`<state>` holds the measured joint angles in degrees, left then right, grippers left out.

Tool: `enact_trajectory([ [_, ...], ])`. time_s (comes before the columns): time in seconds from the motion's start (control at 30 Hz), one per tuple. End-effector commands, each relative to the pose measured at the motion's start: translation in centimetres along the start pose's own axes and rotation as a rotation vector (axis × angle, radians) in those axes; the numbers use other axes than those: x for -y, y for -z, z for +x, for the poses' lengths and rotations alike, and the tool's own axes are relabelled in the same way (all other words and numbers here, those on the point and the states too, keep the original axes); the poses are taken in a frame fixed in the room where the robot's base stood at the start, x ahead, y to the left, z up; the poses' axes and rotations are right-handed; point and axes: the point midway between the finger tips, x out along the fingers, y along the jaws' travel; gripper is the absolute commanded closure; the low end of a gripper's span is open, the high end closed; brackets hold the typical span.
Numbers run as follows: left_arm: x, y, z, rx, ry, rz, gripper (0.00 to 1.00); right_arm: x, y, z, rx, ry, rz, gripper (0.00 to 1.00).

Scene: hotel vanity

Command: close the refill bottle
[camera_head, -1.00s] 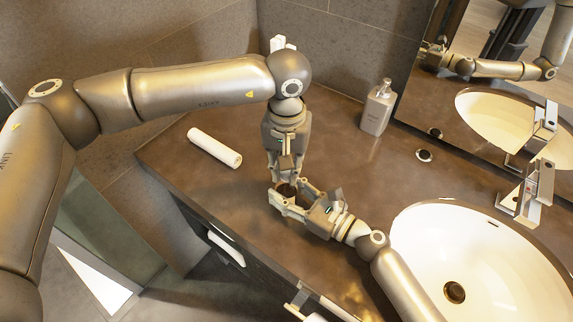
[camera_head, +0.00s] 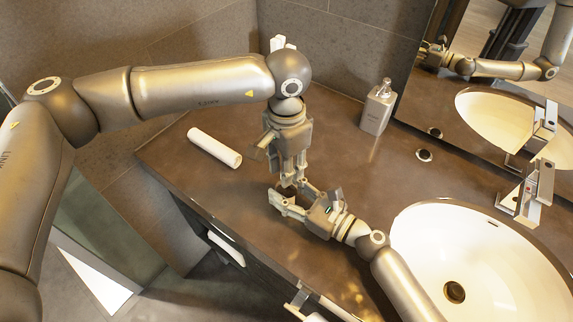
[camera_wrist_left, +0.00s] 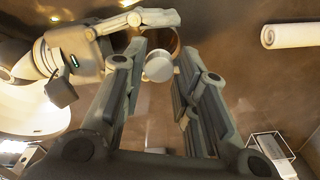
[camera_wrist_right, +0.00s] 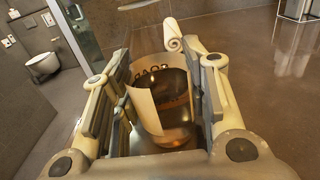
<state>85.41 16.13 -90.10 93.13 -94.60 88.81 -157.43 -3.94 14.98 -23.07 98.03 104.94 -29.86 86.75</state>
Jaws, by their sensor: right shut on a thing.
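The amber refill bottle (camera_wrist_right: 178,88) with dark lettering and a pale label stands between my right gripper's fingers in the right wrist view. My right gripper (camera_head: 283,198) is shut on it at the counter's front part. My left gripper (camera_head: 289,181) points down from above, directly over the bottle. In the left wrist view a round pale grey cap (camera_wrist_left: 158,69) lies between its fingers, with narrow gaps on both sides, so the fingers look open around it. The bottle's brown rim shows just beyond the cap. I cannot tell whether the cap is seated. The head view mostly hides the bottle.
A white rolled towel (camera_head: 214,147) lies left on the brown counter (camera_head: 340,170). A soap dispenser (camera_head: 378,107) stands at the back near the mirror. The white basin (camera_head: 480,250) and tap (camera_head: 528,195) are at the right. The counter behind the grippers is clear.

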Motion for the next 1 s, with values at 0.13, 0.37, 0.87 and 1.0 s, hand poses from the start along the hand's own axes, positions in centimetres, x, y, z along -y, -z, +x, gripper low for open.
enact_trajectory([
  [0.13,0.0,0.0,0.0,0.000,-0.001,-0.001,0.58,-0.1,0.1,0.0,-0.001,-0.001,0.001,1.00],
  [0.37,-0.1,0.0,0.0,0.001,-0.001,-0.001,0.58,0.0,0.1,0.0,-0.001,-0.001,0.001,1.00],
  [0.87,-0.1,0.0,-4.5,0.002,-0.002,0.000,0.58,0.0,0.1,0.0,-0.001,0.000,0.001,1.00],
  [1.0,-0.1,0.0,-4.5,0.002,-0.002,-0.001,0.58,0.0,0.1,0.0,-0.001,0.000,0.001,1.00],
])
